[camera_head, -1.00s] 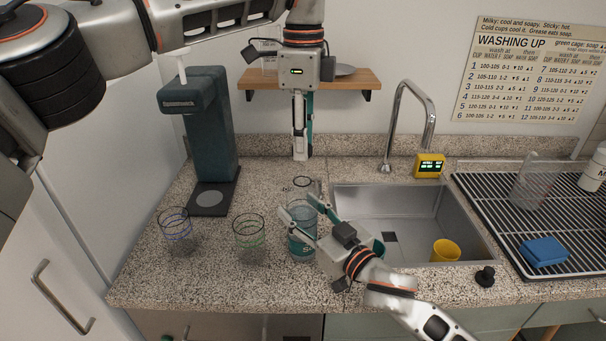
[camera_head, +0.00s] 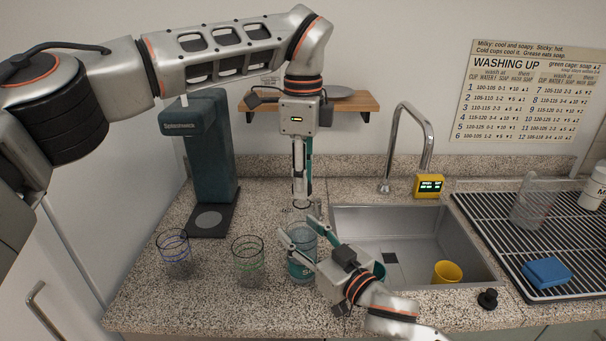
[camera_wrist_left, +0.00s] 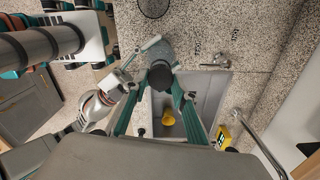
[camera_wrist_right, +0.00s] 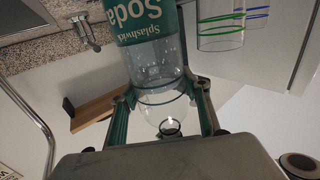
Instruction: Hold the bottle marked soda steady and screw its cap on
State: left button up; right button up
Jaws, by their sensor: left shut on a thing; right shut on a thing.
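The soda bottle (camera_head: 302,262) stands upright on the counter, clear with a teal label. Its "Soda" label (camera_wrist_right: 140,20) shows upside down in the right wrist view, with the bare open neck (camera_wrist_right: 171,129) at the bottom. My right gripper (camera_head: 298,233) is shut around the bottle's upper part from the right. My left gripper (camera_head: 302,204) points straight down above the bottle, shut on a dark round cap (camera_wrist_left: 160,77). In the left wrist view the cap overlaps the bottle (camera_wrist_left: 159,51); the exact gap between cap and neck cannot be told.
Two clear glasses, blue-ringed (camera_head: 174,255) and green-ringed (camera_head: 248,262), stand left of the bottle. A teal drink machine (camera_head: 210,150) stands behind them. The sink (camera_head: 410,235) with a yellow cup (camera_head: 446,271) lies to the right, then the drying rack (camera_head: 500,250).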

pick_arm(q)
jog(key=shift+f, duration=0.4)
jog(key=shift+f, duration=0.6)
dwell(0.3)
